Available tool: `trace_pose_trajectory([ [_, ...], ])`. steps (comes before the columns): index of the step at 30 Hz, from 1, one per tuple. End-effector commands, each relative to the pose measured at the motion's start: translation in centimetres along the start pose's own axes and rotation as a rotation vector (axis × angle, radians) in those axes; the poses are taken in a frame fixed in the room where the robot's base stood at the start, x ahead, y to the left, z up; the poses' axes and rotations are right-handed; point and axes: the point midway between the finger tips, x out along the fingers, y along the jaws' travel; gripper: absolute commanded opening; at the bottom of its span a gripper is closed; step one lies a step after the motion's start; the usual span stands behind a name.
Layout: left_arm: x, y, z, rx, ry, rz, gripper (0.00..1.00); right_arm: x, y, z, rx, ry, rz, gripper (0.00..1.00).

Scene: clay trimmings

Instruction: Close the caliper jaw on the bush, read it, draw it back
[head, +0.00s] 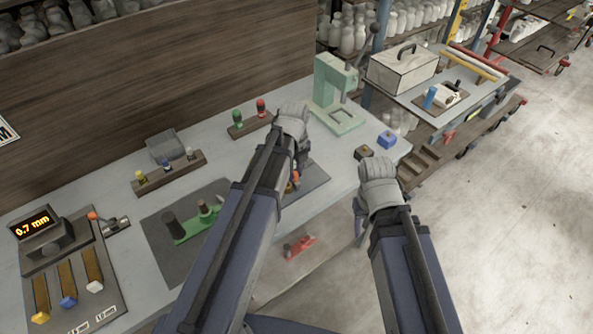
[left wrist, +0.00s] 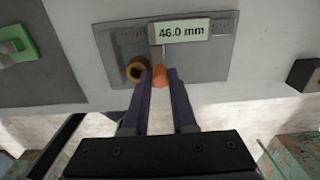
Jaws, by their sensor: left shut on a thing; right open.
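The caliper's grey plate (left wrist: 215,65) lies on the bench, with a display (left wrist: 181,30) that reads 46.0 mm. The brass ring-shaped bush (left wrist: 137,69) stands on it, left of the pale jaw bar (left wrist: 158,52); I cannot tell whether they touch. My left gripper (left wrist: 161,80) is shut on the orange knob (left wrist: 159,70) at the near end of the bar. In the head view my left arm hides most of the caliper; the plate (head: 313,180) shows beside it. My right gripper (head: 361,222) is open and empty, beyond the bench's front edge.
On the bench are a green gauge on a dark mat (head: 155,238), a pegged rack (head: 170,172), a pale green press (head: 338,95), a brown block (head: 363,153) and a blue block (head: 387,140). A 0.7 mm display (head: 33,224) stands far left. Open floor lies right.

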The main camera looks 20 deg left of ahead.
Motion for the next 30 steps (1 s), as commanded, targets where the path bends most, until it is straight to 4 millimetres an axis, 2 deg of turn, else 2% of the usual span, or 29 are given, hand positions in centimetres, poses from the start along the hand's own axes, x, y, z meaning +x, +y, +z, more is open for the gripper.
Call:
trace_pose_trajectory([
  [30,0.0,1.7,0.0,-0.001,0.0,0.002,0.0,0.0,0.0,0.0,0.0,0.0,0.0,0.5],
])
